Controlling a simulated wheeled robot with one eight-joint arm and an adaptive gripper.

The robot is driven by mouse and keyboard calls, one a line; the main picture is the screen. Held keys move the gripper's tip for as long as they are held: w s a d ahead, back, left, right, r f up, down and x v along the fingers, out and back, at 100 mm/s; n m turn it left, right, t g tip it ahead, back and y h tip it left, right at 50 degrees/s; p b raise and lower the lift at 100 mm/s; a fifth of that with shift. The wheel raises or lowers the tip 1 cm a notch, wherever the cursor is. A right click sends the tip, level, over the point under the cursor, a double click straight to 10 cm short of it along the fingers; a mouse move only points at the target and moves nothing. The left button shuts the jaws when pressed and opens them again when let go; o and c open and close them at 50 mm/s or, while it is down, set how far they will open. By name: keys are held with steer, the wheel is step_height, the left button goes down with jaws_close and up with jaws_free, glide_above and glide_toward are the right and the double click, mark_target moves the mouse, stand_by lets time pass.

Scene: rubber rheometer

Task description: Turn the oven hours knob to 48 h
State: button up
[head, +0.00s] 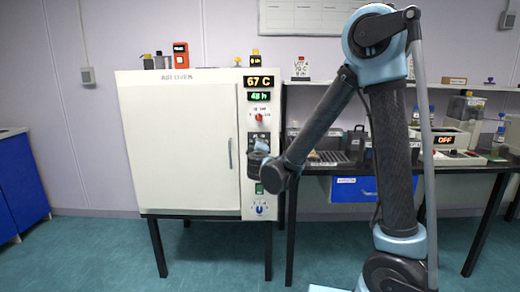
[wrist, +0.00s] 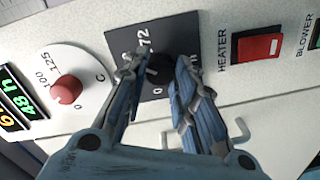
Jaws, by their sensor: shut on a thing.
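The white air oven (head: 183,145) stands at the left-centre of the head view. Its green display (head: 258,95) reads 48 h; the yellow one above it (head: 260,81) reads 67 C. In the wrist view, the dark hours knob (wrist: 160,68) sits on a dark square dial plate (wrist: 183,32) marked 72 and 0. My gripper (wrist: 158,75) has one blue finger on each side of this knob and is shut on it. The fingers hide part of the knob and scale. In the head view, my wrist covers most of the gripper and the knob.
A red temperature knob (wrist: 67,89) on a round white dial is left of the fingers in the wrist view. A red heater switch (wrist: 257,46) is close on the right. The oven door handle (head: 230,153) and a cluttered bench (head: 455,168) flank my arm.

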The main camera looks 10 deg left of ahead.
steer(key=shift+a, duration=0.1)
steer(key=o, duration=1.1)
steer(key=shift+s, duration=0.15)
steer(key=v, duration=1.1)
steer(key=shift+s, duration=0.3)
